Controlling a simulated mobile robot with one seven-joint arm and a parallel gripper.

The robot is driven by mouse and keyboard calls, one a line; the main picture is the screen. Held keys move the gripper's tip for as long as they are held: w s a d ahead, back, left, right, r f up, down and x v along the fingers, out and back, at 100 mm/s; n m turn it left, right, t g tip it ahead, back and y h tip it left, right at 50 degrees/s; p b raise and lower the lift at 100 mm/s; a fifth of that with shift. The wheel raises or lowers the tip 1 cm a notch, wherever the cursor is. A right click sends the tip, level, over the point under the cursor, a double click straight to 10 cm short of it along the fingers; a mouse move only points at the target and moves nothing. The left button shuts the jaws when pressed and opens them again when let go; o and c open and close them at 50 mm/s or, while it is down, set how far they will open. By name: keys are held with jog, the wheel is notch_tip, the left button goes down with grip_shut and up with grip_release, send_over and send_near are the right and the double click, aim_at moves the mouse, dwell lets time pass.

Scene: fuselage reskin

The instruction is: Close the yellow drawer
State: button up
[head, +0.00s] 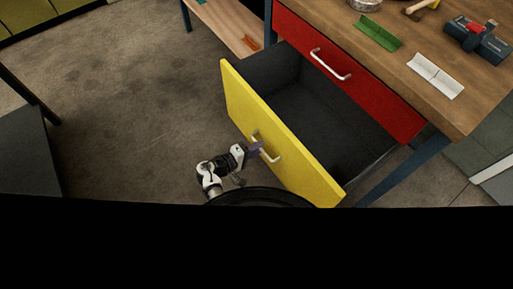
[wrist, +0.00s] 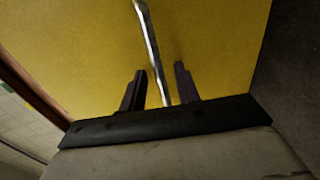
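The yellow drawer (head: 285,138) stands pulled out from the workbench, with its dark inside showing empty. It also fills most of the wrist view (wrist: 90,50). Its metal handle (head: 267,148) is on the front face. My gripper (head: 257,148) is at the handle, in front of the drawer face. In the wrist view my gripper (wrist: 160,85) has its two dark fingers apart, and the handle bar (wrist: 151,45) runs between them with gaps visible on both sides. I cannot tell how far the fingertips are from the yellow face.
A red drawer (head: 345,75) is shut above the yellow one. The wooden bench top (head: 400,48) holds a green bracket (head: 377,32), a white bracket (head: 435,76) and a drill-like tool (head: 477,40). A dark table (head: 25,150) stands at left. The floor between is clear.

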grip_shut()
jog(key=r+b+x, duration=0.2)
jog(key=b+x, duration=0.2)
jog(key=x, duration=0.7)
jog(key=r+b+x, duration=0.3)
jog(key=x, duration=0.9)
jog(key=shift+b+x, duration=0.4)
jog(key=shift+x, duration=0.35)
jog(key=shift+w+r, duration=0.1)
jog(key=shift+r, duration=0.1)
grip_release()
jog(key=shift+d+f, duration=0.1)
jog(key=shift+d, duration=0.05)
